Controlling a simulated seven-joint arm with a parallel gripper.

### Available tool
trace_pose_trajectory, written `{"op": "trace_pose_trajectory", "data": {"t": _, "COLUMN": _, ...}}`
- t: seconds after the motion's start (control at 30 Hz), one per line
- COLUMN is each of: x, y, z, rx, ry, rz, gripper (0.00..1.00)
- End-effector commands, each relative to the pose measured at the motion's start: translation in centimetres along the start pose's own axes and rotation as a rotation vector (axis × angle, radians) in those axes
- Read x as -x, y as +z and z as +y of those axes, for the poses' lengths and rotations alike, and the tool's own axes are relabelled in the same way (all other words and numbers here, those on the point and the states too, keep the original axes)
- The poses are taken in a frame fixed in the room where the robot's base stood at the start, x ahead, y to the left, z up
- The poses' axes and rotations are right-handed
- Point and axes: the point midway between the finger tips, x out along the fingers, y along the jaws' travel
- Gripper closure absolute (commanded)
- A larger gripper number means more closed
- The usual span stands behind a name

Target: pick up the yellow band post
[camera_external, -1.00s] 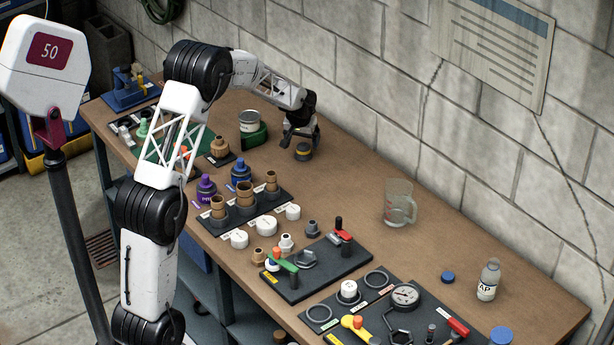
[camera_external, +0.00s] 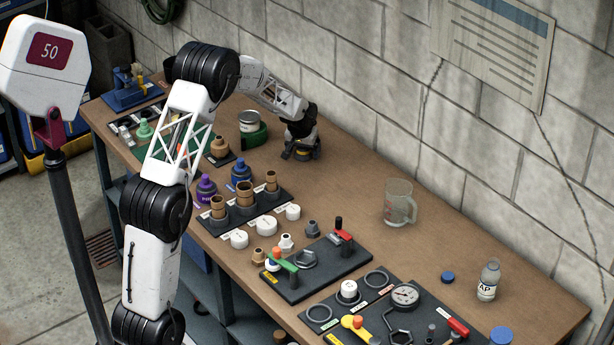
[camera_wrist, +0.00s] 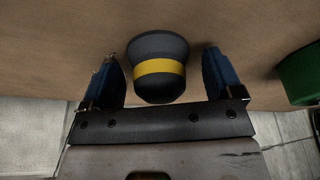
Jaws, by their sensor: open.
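The yellow band post is a dark grey, rounded piece with a yellow stripe round its middle. In the wrist view the yellow band post (camera_wrist: 158,66) stands between the two blue-padded fingers of my gripper (camera_wrist: 165,75), with a visible gap on each side. The fingers are apart and open. In the external view my gripper (camera_external: 301,150) is low over the table at the back, around the post, which is mostly hidden by the gripper there.
A green holder (camera_external: 253,136) with a can (camera_external: 249,121) stands just left of my gripper. A brown fitting (camera_external: 220,147) is further left. The glass mug (camera_external: 399,203) stands to the right. The wall (camera_external: 345,100) rises close behind. Table between gripper and mug is clear.

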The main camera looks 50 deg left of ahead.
Motion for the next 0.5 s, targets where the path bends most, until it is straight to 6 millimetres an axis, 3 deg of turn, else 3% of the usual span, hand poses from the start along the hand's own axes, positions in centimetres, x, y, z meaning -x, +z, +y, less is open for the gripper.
{"op": "trace_pose_trajectory", "data": {"t": 0.23, "x": 0.01, "y": 0.0, "z": 0.0, "rx": 0.0, "ry": 0.0, "rz": 0.0, "gripper": 0.16}}
{"op": "trace_pose_trajectory", "data": {"t": 0.5, "x": 0.02, "y": 0.0, "z": 0.0, "rx": 0.0, "ry": 0.0, "rz": 0.0, "gripper": 0.57}}
